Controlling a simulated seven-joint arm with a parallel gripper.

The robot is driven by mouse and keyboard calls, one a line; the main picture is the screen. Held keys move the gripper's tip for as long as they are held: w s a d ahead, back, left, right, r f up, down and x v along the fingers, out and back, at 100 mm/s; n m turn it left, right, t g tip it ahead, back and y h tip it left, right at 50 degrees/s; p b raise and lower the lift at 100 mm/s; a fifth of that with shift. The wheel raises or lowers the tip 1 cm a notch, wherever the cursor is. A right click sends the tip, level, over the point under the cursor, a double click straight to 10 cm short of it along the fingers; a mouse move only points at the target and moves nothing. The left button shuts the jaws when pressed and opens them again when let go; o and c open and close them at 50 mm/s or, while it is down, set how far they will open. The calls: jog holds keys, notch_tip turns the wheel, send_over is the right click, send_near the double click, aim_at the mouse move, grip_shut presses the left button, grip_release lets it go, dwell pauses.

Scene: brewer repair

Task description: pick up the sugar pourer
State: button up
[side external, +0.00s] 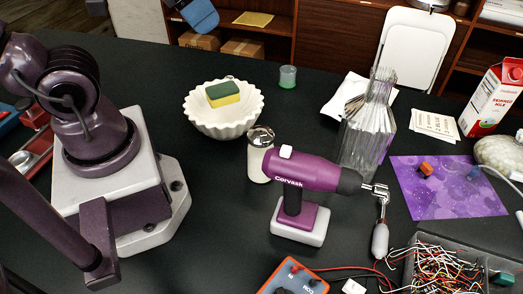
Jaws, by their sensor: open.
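The sugar pourer (258,160) stands upright on the dark table, near the middle of the side external view. It has a pale body and a shiny metal top. The purple drill (305,172) stands just to its right and in front, and its rear end hides part of the pourer's right side. My arm shows at the left, but I do not make out my gripper's fingers in this view.
A white scalloped bowl (222,118) with a sponge (222,93) sits behind the pourer. A glass bottle (368,125) and purple mat (445,187) are to the right. A wire tray (450,255) and orange meter (290,279) lie in front. The table left of the pourer is clear.

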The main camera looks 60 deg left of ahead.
dwell(0.3)
jog(key=o, duration=0.6)
jog(key=m+g, duration=0.6)
jog(key=m, duration=1.3)
send_over(260, 130)
notch_tip(260, 130, down, 14)
notch_tip(260, 130, down, 12)
jog(key=shift+f, duration=0.2)
